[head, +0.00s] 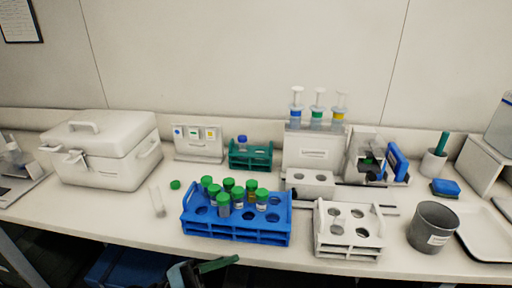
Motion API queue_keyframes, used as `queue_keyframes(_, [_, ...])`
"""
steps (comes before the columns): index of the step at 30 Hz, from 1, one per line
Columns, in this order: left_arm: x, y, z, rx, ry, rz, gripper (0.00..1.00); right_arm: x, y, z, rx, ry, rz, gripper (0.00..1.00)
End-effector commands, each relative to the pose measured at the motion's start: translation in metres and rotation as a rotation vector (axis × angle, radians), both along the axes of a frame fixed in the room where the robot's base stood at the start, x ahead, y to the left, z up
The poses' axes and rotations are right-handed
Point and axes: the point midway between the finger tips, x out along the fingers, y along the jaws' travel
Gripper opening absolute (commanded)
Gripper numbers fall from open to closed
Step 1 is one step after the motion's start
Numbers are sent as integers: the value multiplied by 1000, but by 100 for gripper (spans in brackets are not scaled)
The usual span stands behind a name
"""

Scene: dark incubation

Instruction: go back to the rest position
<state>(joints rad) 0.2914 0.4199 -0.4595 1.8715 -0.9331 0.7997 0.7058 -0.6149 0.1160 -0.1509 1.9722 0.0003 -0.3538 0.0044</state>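On the bench, a blue rack (235,233) holds several green-capped tubes. A clear uncapped tube (158,202) is left of the rack, with a green cap (175,184) lying near it. A white rack (348,246) with round holes stands right of the blue rack.
A white lidded box (100,160) stands at the left. A grey cup (432,226) and a white tray (488,235) are at the right. The bench's front left is mostly clear.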

Motion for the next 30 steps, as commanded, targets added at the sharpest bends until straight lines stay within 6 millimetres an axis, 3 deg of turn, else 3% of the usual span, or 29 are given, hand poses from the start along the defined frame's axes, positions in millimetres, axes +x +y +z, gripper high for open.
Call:
queue_keyframes(5, [9, 35, -41, -185, 262, 362, 51, 0, -2, 0, -5, 0, 5, 50])
queue_keyframes(10, [-4, 83, -116, -218, 572, 704, 51, 0, -3, 0, -8, 0, 8, 50])
queue_keyframes(15, [-58, 123, -203, -141, 914, 973, 51, 0, -3, 0, -8, 0, 8, 50])
queue_keyframes(19, [-113, 141, -255, -51, 1143, 1094, 51, 0, -2, 0, -6, 0, 6, 50])
queue_keyframes(24, [-170, 152, -292, 42, 1346, 1166, 51, 0, -1, 0, -3, -1, 3, 50])
queue_keyframes(30, [-194, 154, -303, 83, 1424, 1183, 51, 0, 0, 0, 0, 0, 0, 50])
